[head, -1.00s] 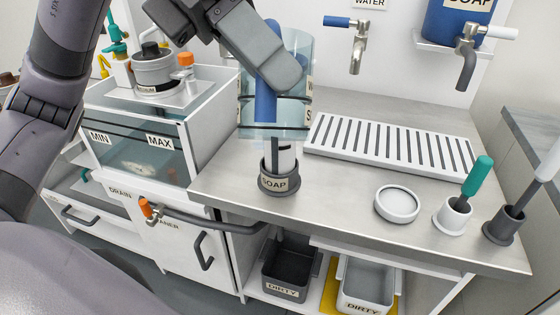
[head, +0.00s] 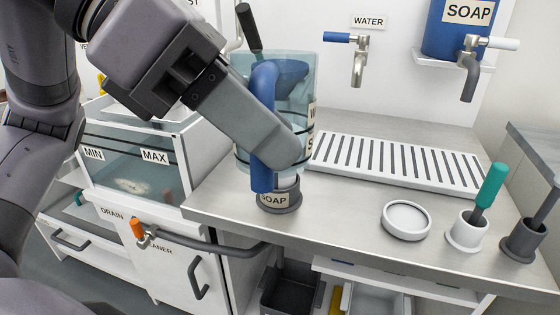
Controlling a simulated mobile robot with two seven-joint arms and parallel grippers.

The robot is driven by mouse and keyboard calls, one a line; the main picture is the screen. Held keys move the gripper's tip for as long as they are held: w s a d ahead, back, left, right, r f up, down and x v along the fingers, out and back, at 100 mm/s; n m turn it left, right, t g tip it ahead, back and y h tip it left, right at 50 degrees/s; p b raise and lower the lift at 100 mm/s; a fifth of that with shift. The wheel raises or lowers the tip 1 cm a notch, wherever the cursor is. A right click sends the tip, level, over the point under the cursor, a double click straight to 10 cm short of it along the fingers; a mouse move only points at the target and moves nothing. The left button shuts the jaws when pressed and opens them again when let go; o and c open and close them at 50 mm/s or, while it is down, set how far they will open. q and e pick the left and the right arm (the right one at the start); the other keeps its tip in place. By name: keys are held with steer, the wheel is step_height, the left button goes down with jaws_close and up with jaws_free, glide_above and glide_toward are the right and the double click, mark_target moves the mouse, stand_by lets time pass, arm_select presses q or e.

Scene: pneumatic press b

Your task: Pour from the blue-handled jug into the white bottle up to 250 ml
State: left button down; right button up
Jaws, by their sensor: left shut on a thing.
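The clear jug (head: 302,85) has a blue handle (head: 262,172) that faces me. My left gripper (head: 272,135) is shut on this handle and holds the jug above the counter, roughly upright. My right gripper is not in view.
A slatted drain rack (head: 395,162) lies behind on the counter. A round white dish (head: 407,220), a green-handled tool (head: 490,185) and a dark holder (head: 524,238) stand to the right. WATER (head: 358,68) and SOAP (head: 468,80) taps are on the wall. Bare counter (head: 335,208) lies in front.

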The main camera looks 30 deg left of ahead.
mark_target(257, 72)
arm_select(q)
step_height(257, 72, up, 6)
steer(key=p, duration=0.5)
steer(key=shift+r, duration=0.15)
steer(key=shift+s, duration=0.1)
